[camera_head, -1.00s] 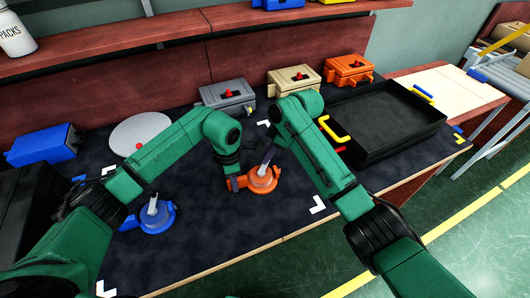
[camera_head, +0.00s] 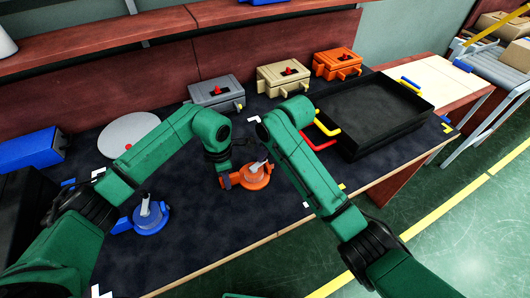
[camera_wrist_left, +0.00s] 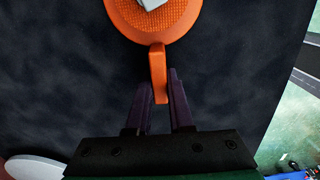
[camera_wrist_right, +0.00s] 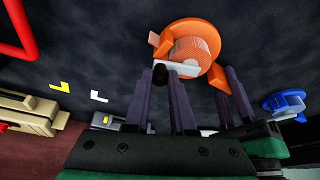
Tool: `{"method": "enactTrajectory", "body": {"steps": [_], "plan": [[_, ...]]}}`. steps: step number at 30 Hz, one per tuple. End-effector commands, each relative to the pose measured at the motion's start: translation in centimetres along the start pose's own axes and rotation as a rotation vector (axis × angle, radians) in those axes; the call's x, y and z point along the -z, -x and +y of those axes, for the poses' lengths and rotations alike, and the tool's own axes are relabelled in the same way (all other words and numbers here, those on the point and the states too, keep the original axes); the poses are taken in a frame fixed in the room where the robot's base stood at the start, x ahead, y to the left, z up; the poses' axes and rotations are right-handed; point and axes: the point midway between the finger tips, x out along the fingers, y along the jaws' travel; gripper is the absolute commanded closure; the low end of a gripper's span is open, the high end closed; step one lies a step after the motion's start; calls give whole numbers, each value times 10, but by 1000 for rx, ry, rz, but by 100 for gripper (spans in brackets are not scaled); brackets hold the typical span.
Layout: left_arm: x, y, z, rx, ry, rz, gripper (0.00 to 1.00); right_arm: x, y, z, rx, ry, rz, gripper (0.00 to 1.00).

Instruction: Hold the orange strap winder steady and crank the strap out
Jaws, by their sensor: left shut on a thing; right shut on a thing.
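The orange strap winder (camera_head: 257,178) lies on the dark table mat. It also shows in the left wrist view (camera_wrist_left: 180,22), with a ribbed face and a side tab. My left gripper (camera_wrist_left: 160,85) is shut on that tab. My right gripper (camera_wrist_right: 161,76) is shut at the dark knob end of the winder's pale crank (camera_wrist_right: 178,68). In the head view the right gripper is mostly hidden behind its own arm, and the left gripper (camera_head: 226,180) is at the winder's left side. No strap length can be made out.
A blue winder (camera_head: 150,217) lies at left, near a pale round disc (camera_head: 128,136). Grey (camera_head: 216,93), tan (camera_head: 284,76) and orange (camera_head: 337,62) boxes stand along the back. A black tray (camera_head: 385,128) with coloured handles is at right. Bare mat lies in front of the orange winder.

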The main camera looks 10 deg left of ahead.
Motion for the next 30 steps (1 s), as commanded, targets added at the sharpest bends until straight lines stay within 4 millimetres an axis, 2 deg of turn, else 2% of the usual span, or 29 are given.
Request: {"method": "enactTrajectory", "body": {"steps": [7,8,9,10,19,22,26,30], "plan": [[2,0,1,-1,4,4,100,-1,0,1,-3,0,-2,100],[2,0,1,-1,4,4,100,-1,0,1,-3,0,-2,73],[2,0,1,-1,4,4,100,0,0,1,-3,0,-2,58],[2,0,1,-1,3,4,100,0,0,1,-2,1,-2,47],[1,0,0,0,1,2,100,0,1,0,-1,2,0,47],[1,0,0,0,1,2,100,0,8,1,-1,2,1,47],[0,0,0,0,0,2,100,1,36,1,-4,3,5,47],[0,0,0,0,0,1,100,1,76,1,-4,3,4,47]]}}
